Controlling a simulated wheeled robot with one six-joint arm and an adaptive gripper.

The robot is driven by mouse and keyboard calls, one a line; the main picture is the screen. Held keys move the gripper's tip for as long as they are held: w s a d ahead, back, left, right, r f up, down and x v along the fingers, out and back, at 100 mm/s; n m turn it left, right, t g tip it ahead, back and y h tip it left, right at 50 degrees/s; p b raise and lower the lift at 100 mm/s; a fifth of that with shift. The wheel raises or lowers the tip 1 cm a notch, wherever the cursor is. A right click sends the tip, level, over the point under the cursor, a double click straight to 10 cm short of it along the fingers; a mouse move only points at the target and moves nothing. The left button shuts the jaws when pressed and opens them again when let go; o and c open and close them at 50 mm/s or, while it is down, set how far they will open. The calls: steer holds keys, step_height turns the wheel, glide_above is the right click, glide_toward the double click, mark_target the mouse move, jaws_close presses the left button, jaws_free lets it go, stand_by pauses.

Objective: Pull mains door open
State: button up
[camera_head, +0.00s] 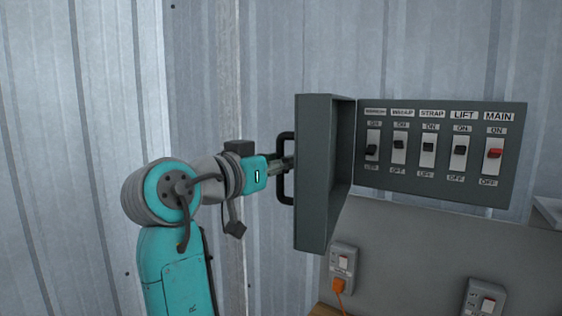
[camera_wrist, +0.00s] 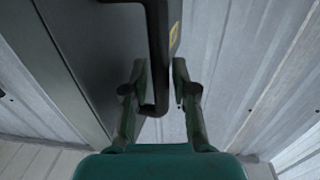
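The mains door (camera_head: 314,170) is a dark grey box cover. It stands swung out at the left of the switch panel (camera_head: 432,185), and the panel's switches are exposed. A black handle (camera_head: 280,184) is on the door's outer face. My gripper (camera_head: 288,163) is at this handle, reaching in from the left. In the wrist view the handle (camera_wrist: 160,50) hangs between the two fingers of my gripper (camera_wrist: 160,80). The left finger is close against it or touching, and a narrow gap shows beside the right finger. The fingers look open around the handle.
The panel has several black switches and a red MAIN switch (camera_head: 494,153). Below are a socket (camera_head: 342,262) with an orange plug (camera_head: 339,286) and another socket (camera_head: 482,300). A corrugated metal wall (camera_head: 270,60) stands behind. Free space lies left of the door.

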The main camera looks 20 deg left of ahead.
steer(key=v, duration=1.2)
stand_by(0.4)
